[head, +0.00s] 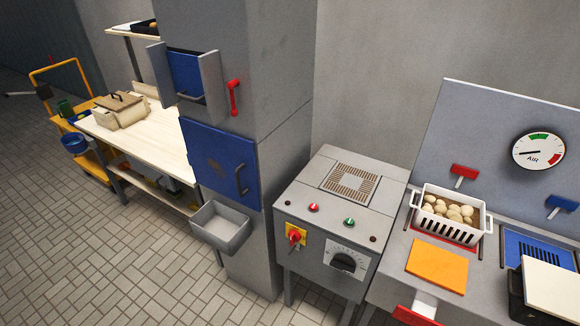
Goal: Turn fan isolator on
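A grey cabinet unit (320,222) stands in the middle of the head view, with a vent grille (350,183) on its top. On its front is a red rotary isolator switch on a yellow plate (295,237). To the right of it is a black dial (346,262) on a pale scale plate. A red button (314,208) and a green button (349,222) sit on the sloped strip above. Which position the isolator is in is too small to tell. Neither of my grippers shows in this view.
To the left stands a tall grey column with a blue door (221,165), a red lever (234,97) and a protruding grey tray (220,228). To the right is a bench with a white basket (452,212) of potatoes, an orange board (437,265) and an air gauge (538,150). Tiled floor lies open in front.

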